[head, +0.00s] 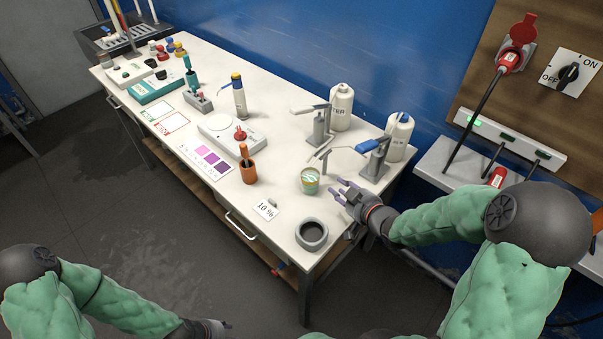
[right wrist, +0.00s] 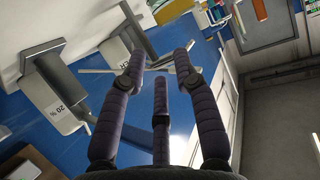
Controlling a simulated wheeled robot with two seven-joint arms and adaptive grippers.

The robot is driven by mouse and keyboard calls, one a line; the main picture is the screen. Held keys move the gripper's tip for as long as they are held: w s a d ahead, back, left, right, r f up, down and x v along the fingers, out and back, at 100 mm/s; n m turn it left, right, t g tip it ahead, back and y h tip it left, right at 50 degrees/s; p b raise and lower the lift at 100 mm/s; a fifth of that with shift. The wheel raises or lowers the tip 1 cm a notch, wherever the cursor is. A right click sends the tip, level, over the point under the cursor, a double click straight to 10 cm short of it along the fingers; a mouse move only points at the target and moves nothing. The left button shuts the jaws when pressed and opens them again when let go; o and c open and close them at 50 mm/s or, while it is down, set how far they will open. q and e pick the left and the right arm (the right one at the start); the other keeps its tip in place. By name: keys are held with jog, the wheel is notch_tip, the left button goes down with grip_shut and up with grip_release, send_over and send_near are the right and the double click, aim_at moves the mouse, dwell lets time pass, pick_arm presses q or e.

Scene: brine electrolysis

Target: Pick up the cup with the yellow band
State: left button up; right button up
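The cup (head: 310,183) is small, with a yellowish band and greenish-white contents. It stands upright on the white workbench near its right end. My right gripper (head: 345,194) is just right of the cup, its fingers spread and pointing towards it, apparently apart from it. In the right wrist view the three fingers (right wrist: 160,88) are apart with nothing held between them; I cannot make out the cup there. My left gripper (head: 218,328) shows only in part at the bottom edge of the head view, away from the bench; its fingers are not clear.
A dark grey round bowl (head: 312,235) stands in front of the cup, and a "10 %" card (head: 266,209) lies to its left. An orange holder (head: 249,173) stands farther left. Dispenser stands (head: 375,165) and white bottles (head: 399,138) are close behind my right gripper.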

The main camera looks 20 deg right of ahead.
aim_at(310, 182)
jog(key=shift+b+x, duration=1.45)
jog(key=shift+x, duration=4.2)
jog(key=shift+w+r, duration=0.15)
jog(key=shift+r, duration=0.05)
grip_shut()
